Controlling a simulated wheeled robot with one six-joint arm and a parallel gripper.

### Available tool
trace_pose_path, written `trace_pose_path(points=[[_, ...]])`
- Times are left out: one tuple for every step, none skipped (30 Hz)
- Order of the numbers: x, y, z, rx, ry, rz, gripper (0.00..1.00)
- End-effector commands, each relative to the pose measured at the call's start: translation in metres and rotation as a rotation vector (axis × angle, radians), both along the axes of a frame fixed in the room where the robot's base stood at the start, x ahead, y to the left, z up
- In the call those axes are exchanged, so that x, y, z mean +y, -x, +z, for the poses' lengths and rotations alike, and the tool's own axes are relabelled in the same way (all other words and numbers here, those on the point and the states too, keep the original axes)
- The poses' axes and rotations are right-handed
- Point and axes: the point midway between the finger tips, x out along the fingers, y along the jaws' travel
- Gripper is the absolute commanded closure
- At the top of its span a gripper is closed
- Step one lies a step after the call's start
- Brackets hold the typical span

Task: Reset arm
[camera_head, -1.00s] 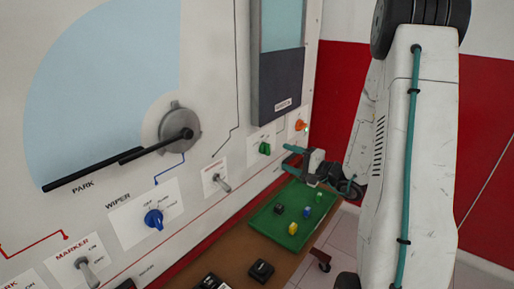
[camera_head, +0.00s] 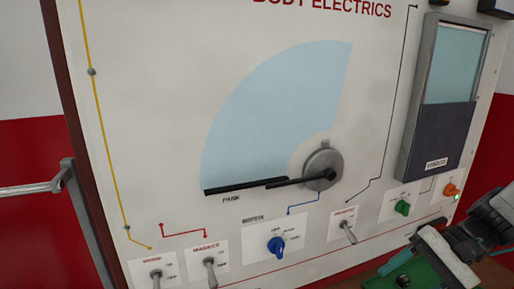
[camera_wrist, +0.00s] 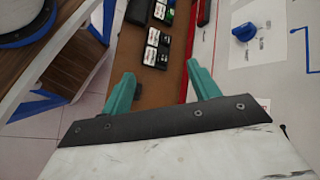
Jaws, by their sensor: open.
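My gripper (camera_wrist: 160,72) is open and empty in the wrist view, its two teal fingers spread apart above the brown bench top (camera_wrist: 137,88). In the head view, part of my arm (camera_head: 480,232) shows at the lower right, in front of the lower right part of the trainer panel (camera_head: 150,110). A teal finger (camera_head: 394,263) shows there beside the green tray (camera_head: 416,276), which is mostly cut off or hidden. Nothing is between the fingers.
The panel carries a wiper arm (camera_head: 245,186), a blue knob (camera_head: 276,246), a green knob (camera_head: 402,207) and an orange knob (camera_head: 451,189). Several black switch blocks (camera_wrist: 151,50) lie on the bench. A grey metal rail (camera_head: 30,189) stands at the left.

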Motion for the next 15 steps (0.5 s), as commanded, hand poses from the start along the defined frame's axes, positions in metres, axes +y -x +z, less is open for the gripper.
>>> trace_pose_path(points=[[0.005, 0.014, 0.007, 0.002, 0.087, 0.068, 0.39], [0.005, 0.022, 0.009, 0.008, 0.142, 0.104, 0.39], [0.005, 0.032, 0.014, 0.010, 0.212, 0.149, 0.39], [0.005, 0.039, 0.017, 0.006, 0.267, 0.182, 0.39], [0.004, 0.045, 0.020, 0.000, 0.321, 0.212, 0.39], [0.002, 0.053, 0.025, -0.013, 0.392, 0.251, 0.39], [0.000, 0.058, 0.029, -0.027, 0.444, 0.278, 0.39], [-0.001, 0.063, 0.033, -0.043, 0.494, 0.304, 0.39], [-0.003, 0.069, 0.039, -0.069, 0.558, 0.339, 0.39], [-0.004, 0.072, 0.044, -0.093, 0.603, 0.365, 0.39], [-0.005, 0.076, 0.049, -0.119, 0.646, 0.390, 0.39], [-0.006, 0.079, 0.055, -0.156, 0.696, 0.421, 0.39], [-0.006, 0.082, 0.060, -0.185, 0.729, 0.446, 0.39], [-0.005, 0.084, 0.065, -0.214, 0.755, 0.468, 0.39], [-0.003, 0.087, 0.070, -0.250, 0.782, 0.494, 0.39]])
